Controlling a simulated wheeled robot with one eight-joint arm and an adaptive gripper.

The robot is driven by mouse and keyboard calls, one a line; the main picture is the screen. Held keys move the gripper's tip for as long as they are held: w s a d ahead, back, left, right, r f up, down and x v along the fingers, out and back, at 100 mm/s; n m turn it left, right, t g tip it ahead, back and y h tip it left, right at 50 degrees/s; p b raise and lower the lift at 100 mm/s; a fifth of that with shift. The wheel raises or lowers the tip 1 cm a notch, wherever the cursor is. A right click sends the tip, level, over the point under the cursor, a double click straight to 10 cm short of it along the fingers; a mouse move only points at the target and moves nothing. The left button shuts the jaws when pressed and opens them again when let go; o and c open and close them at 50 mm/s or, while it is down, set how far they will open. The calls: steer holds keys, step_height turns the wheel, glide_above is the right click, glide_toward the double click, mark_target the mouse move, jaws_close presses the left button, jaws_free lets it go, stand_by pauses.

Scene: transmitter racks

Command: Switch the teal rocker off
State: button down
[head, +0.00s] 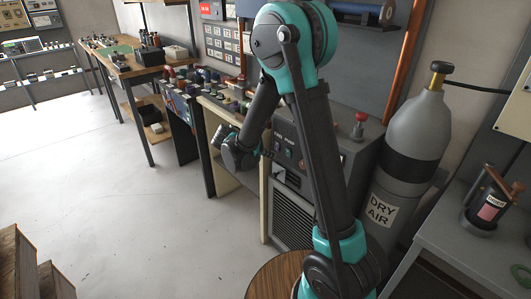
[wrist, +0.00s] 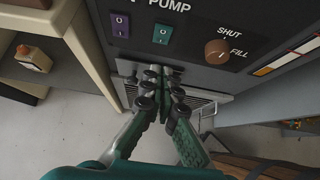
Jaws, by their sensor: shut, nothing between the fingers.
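The teal rocker (wrist: 162,34) is on a dark panel under the word PUMP in the wrist view, with a small O mark on its face. Which half is pressed in, I cannot tell. It shows small and dark in the head view (head: 288,153). My gripper (wrist: 162,76) is shut and empty, its fingertips together just below the teal rocker in the wrist picture. A gap of panel shows between them; whether the tips touch the panel I cannot tell. In the head view my gripper (head: 263,155) is in front of the panel's left side.
A purple rocker (wrist: 120,25) sits just left of the teal one. A brown knob (wrist: 217,51) marked SHUT and FILL is to the right. A vented grille (head: 294,218) is below. The grey gas cylinder (head: 411,135) stands right of the cabinet. Open floor (head: 150,215) lies left.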

mark_target(290, 149)
steer(key=w+d, duration=0.1)
steer(key=w+d+f, duration=0.1)
steer(key=d, duration=0.1)
steer(key=w+d+f, duration=0.1)
steer(key=d, duration=0.1)
steer(key=shift+w, duration=0.3)
steer(key=shift+w+d, duration=0.3)
steer(key=shift+d, duration=0.1)
steer(key=shift+w+d+r, duration=0.15)
steer(key=shift+w+d, duration=0.05)
steer(key=shift+d, duration=0.1)
steer(key=shift+r, duration=0.15)
steer(key=shift+r, duration=0.65)
